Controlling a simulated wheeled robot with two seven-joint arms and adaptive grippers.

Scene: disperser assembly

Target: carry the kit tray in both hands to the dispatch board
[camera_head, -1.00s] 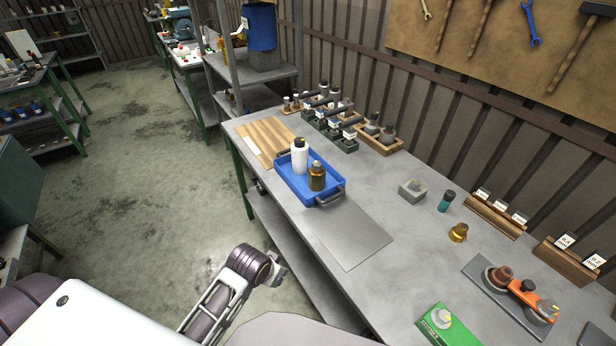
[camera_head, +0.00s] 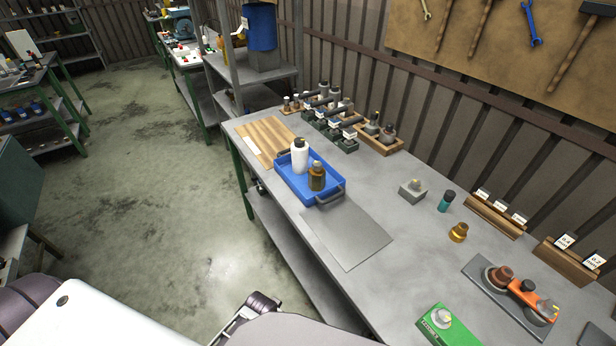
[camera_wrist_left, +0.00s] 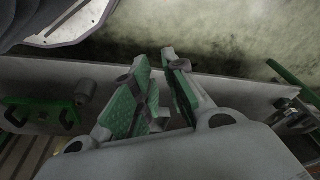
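The kit tray (camera_head: 330,200) is blue with grey handles at its ends and sits on the grey bench in the head view. It holds a white bottle (camera_head: 300,158) and a brown bottle (camera_head: 317,177), both upright. The dispatch board seems to be the wooden board (camera_head: 262,138) at the bench's far left end. The tray's left end meets or slightly overlaps it; I cannot tell which. My left gripper (camera_wrist_left: 157,60) shows in the left wrist view with green-padded fingers apart and nothing between them. No gripper shows at the tray. My right gripper is not in view.
A grey plate (camera_head: 346,234) lies in front of the tray. A green box (camera_head: 448,328) and an orange tool (camera_head: 530,297) are at the near right. Open floor (camera_head: 150,200) lies left of the bench.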

